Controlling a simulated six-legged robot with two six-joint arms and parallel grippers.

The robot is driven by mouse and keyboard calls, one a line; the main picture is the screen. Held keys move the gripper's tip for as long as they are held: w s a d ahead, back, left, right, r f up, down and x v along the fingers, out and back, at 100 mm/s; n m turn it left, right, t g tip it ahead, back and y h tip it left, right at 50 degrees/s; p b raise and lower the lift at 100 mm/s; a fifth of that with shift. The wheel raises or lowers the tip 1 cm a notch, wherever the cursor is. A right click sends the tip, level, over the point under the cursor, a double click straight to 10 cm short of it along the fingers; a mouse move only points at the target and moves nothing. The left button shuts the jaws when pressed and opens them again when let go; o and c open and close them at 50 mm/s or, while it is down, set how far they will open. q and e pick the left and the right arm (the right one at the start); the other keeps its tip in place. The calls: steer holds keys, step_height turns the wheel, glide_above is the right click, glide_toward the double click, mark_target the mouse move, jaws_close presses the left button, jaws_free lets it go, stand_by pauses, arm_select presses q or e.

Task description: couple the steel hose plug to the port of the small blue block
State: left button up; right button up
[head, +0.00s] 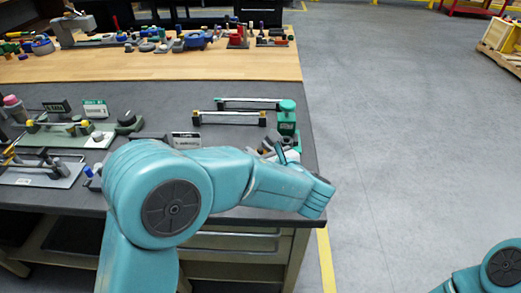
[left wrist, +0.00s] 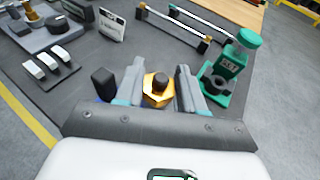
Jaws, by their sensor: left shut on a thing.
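My left gripper (left wrist: 159,80) has its two grey fingers shut around a brass-coloured hex piece (left wrist: 158,92) with a dark round top. I cannot tell whether this piece is part of the hose plug. A sliver of blue (left wrist: 104,99) shows below a black knob (left wrist: 103,82), just left of the fingers. It may belong to the small blue block; most of it is hidden by the gripper. In the head view my left forearm hides much of this spot at the table's near right corner. No steel plug shows clearly. My right gripper is out of view.
A green post on a base (head: 287,118) stands close to my left gripper, right of it in the wrist view (left wrist: 229,68). Rails on black-yellow supports (head: 229,117) lie behind. Plates with fittings (head: 45,165) fill the left. Bare grey mat (head: 160,98) lies farther back.

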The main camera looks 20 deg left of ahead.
arm_select(q)
steer(key=shift+f+b, duration=0.7)
steer(key=shift+f, duration=0.55)
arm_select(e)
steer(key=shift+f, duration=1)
arm_select(q)
steer(key=shift+f+b, duration=1.45)
steer(key=shift+f, duration=0.25)
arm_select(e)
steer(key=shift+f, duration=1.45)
arm_select(q)
steer(key=o, duration=1.2)
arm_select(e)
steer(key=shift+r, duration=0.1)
